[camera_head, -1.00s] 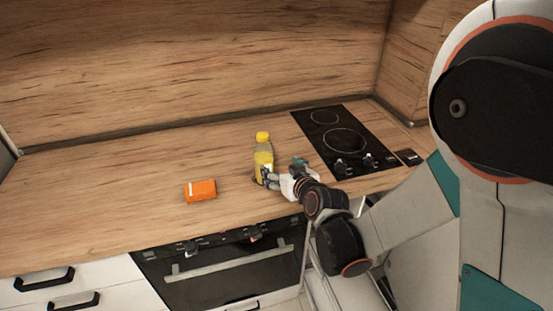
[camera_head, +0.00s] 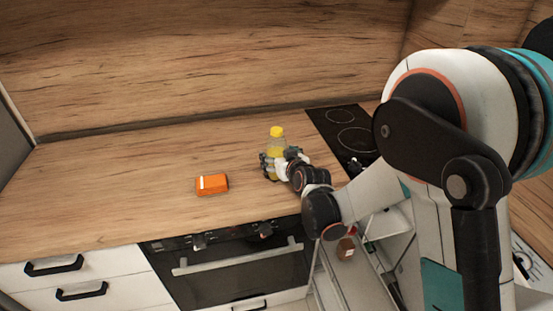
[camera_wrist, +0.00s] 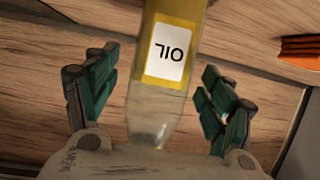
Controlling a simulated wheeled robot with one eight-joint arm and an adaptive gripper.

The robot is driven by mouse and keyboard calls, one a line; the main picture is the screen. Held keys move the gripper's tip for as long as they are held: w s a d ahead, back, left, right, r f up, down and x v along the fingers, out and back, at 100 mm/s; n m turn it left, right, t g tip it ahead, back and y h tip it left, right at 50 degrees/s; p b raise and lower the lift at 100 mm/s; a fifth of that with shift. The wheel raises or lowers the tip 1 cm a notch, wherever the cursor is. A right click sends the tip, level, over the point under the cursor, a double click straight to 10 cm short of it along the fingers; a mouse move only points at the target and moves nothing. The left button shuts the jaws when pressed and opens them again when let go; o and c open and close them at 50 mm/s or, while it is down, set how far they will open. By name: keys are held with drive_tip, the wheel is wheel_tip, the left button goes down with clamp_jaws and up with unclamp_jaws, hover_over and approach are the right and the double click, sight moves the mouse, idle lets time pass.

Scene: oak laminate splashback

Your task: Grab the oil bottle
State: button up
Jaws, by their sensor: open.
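The oil bottle (camera_head: 277,142) has a yellow cap and stands upright on the wooden counter in the head view. My gripper (camera_head: 272,166) is at the bottle, with its fingers around the lower part. In the wrist view the bottle (camera_wrist: 167,70) shows upside down between the fingers, with a white "OIL" label and a yellow body. The green-padded fingers (camera_wrist: 160,95) are open, one on each side, with visible gaps to the bottle. The bottle's lower part is partly hidden by the gripper in the head view.
An orange box (camera_head: 211,185) lies on the counter left of the bottle. A black cooktop (camera_head: 342,130) is to the right. The wooden splashback (camera_head: 200,70) rises behind. Drawers and an oven (camera_head: 235,270) are below the counter's front edge. Counter left of the box is clear.

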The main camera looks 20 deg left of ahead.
drive_tip(key=shift+x, duration=1.15)
drive_tip(key=c, duration=1.6)
drive_tip(key=shift+r, duration=0.2)
